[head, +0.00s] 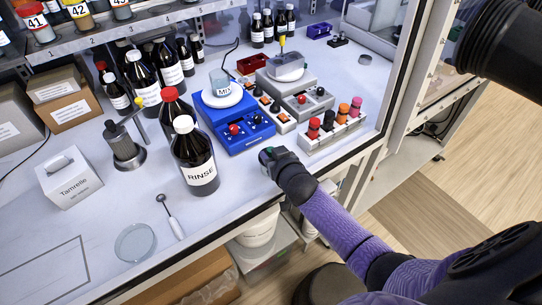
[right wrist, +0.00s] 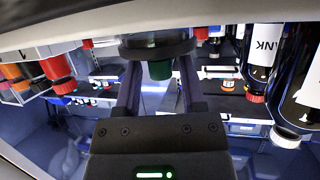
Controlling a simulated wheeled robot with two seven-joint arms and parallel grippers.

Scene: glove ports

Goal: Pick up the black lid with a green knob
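The black lid (right wrist: 157,47) with its green knob (right wrist: 160,70) shows at the top middle of the right wrist view, which looks upside down. My right gripper (right wrist: 160,75) has one finger on each side of the knob, with a gap visible on both sides. I cannot tell whether the fingers touch the lid's rim. In the head view my right gripper (head: 269,157) is at the bench's front edge, in front of the blue device; I cannot make out the lid clearly there. My left gripper is not in view.
The RINSE bottle (head: 195,160) stands left of the gripper and the blue device (head: 235,120) behind it. A rack of coloured caps (head: 333,127) is to the right. A glass dish (head: 136,243) lies at front left. Open bench surface (head: 120,205) lies around it.

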